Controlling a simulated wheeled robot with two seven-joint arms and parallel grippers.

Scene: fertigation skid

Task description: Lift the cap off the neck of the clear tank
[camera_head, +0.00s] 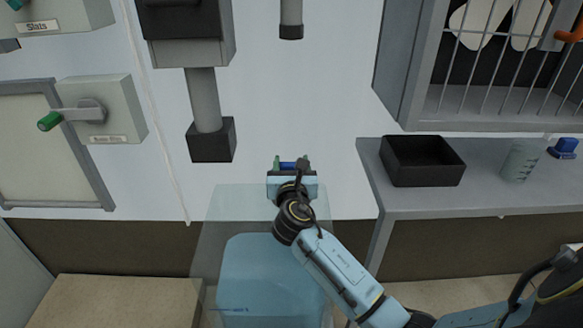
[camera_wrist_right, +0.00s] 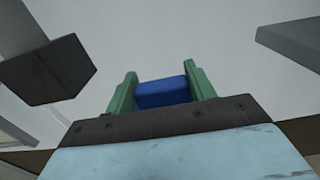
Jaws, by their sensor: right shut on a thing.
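The clear tank (camera_head: 225,240) stands below my right arm in the head view, with blue liquid (camera_head: 262,265) inside. My right gripper (camera_head: 291,163) is above the tank's back right part, in front of the white wall. Its green fingers are shut on the blue cap (camera_head: 288,165). In the right wrist view the blue cap (camera_wrist_right: 163,92) sits between the two green fingers of the gripper (camera_wrist_right: 160,88). The tank's neck is hidden behind my gripper and arm, so I cannot tell whether the cap touches it. My left gripper is not in view.
A grey shelf (camera_head: 470,200) at the right holds a black bin (camera_head: 423,161), a clear beaker (camera_head: 520,162) and another blue item (camera_head: 564,148). A black-ended pipe (camera_head: 211,140) hangs left of my gripper. A green-handled switch box (camera_head: 103,108) is on the wall.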

